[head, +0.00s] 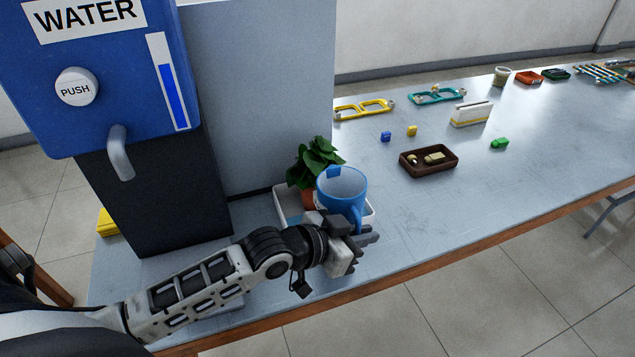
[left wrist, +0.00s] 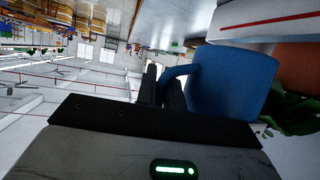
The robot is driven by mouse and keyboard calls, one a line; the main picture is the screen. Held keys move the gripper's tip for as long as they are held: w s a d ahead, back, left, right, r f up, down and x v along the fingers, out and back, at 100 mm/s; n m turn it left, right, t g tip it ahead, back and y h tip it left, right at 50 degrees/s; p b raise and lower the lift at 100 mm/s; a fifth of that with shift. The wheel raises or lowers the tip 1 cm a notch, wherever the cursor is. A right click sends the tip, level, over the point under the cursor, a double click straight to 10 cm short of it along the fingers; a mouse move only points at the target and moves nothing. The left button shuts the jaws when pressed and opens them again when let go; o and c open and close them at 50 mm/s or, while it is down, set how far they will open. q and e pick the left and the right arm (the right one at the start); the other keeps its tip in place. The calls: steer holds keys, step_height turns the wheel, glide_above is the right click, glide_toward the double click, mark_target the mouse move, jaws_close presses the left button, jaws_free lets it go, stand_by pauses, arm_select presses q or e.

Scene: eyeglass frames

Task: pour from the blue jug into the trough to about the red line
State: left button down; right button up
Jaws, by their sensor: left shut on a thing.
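The blue jug (head: 342,190) looks roughly upright at the white trough (head: 281,207), over or just in front of its near side. I cannot tell whether they touch, or how much water is in the jug. My left gripper (head: 352,243) is shut on the jug's handle, which faces the near side. The left wrist view shows the fingers (left wrist: 162,90) at the handle and the jug's body (left wrist: 232,85) beside them. A white wall with a red line (left wrist: 265,22), apparently the trough, shows at its top right. My right gripper is out of view.
A leafy plant (head: 313,160) in a terracotta pot stands in the trough behind the jug. The blue water dispenser (head: 100,110) stands on the left, with a grey panel (head: 255,90) beside it. Eyeglass frames (head: 364,108) and a brown tray (head: 411,168) lie farther right. The table's front right is clear.

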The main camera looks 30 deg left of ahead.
arm_select(q)
steer(key=shift+s+d+r+p, duration=0.35)
steer(key=shift+s+r, duration=0.1)
steer(key=shift+s, duration=0.3)
steer(key=shift+s+d+r+p, duration=0.35)
steer(key=shift+s+r, duration=0.15)
steer(key=shift+s, duration=0.2)
steer(key=shift+s+d+r+p, duration=0.25)
steer(key=shift+s+r+p, duration=0.15)
steer(key=shift+s, duration=0.35)
steer(key=shift+r, duration=0.1)
